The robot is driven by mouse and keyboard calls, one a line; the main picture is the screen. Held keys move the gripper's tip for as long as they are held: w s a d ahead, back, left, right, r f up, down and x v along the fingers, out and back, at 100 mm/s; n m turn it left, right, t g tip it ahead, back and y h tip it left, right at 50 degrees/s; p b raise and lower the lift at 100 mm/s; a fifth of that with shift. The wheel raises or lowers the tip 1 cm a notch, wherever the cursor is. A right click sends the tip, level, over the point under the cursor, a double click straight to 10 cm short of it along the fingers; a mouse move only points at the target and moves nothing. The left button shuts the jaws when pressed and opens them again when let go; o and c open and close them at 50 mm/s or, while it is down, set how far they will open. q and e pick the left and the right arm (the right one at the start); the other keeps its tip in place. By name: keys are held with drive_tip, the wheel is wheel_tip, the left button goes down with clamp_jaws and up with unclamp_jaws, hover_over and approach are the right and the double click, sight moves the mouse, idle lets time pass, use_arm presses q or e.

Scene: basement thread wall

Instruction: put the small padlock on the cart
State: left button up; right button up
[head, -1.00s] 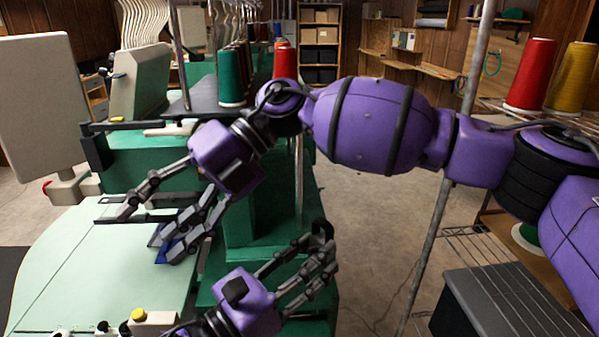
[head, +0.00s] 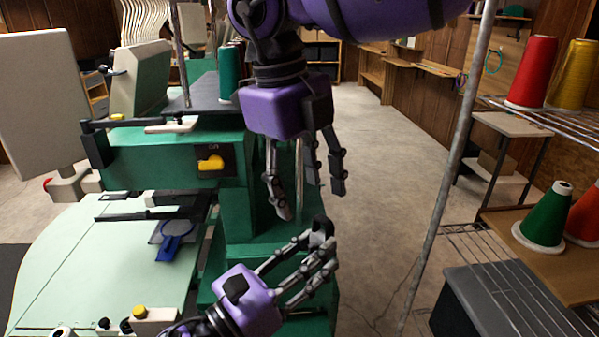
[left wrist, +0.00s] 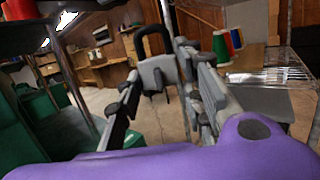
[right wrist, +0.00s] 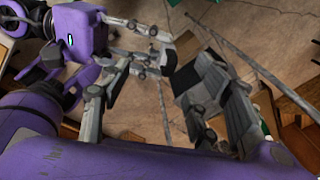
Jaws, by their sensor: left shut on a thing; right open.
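The small padlock has a grey body and a dark shackle, and shows best in the left wrist view (left wrist: 156,72). In the head view (head: 321,229) only a small dark part of it shows among the fingers. My left gripper (head: 318,258) is shut on it, low in front of the green machine. My right gripper (head: 307,188) is open and empty, fingers pointing down, just above the left one. In the right wrist view the right gripper's fingers (right wrist: 155,98) are spread, with the left hand beyond. I cannot tell for certain which thing is the cart.
A green machine (head: 160,160) with a pale table (head: 90,260) fills the left; a blue looped object (head: 176,238) lies there. At right are a grey pole (head: 440,190), a wire shelf (head: 560,122) with spools, and a dark ridged box (head: 500,300). Mid-floor is open.

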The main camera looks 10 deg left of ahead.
sight(312, 233)
drive_tip(key=f, duration=0.3)
drive_tip(key=d+f, duration=0.1)
drive_tip(key=f, duration=0.5)
drive_tip(key=shift+w+d, duration=0.2)
drive_tip(key=c, duration=1.2)
use_arm(q)
drive_tip(key=o, duration=0.9)
use_arm(e)
drive_tip(key=shift+c, duration=0.7)
use_arm(q)
drive_tip(key=o, duration=0.5)
drive_tip(key=shift+c, duration=0.2)
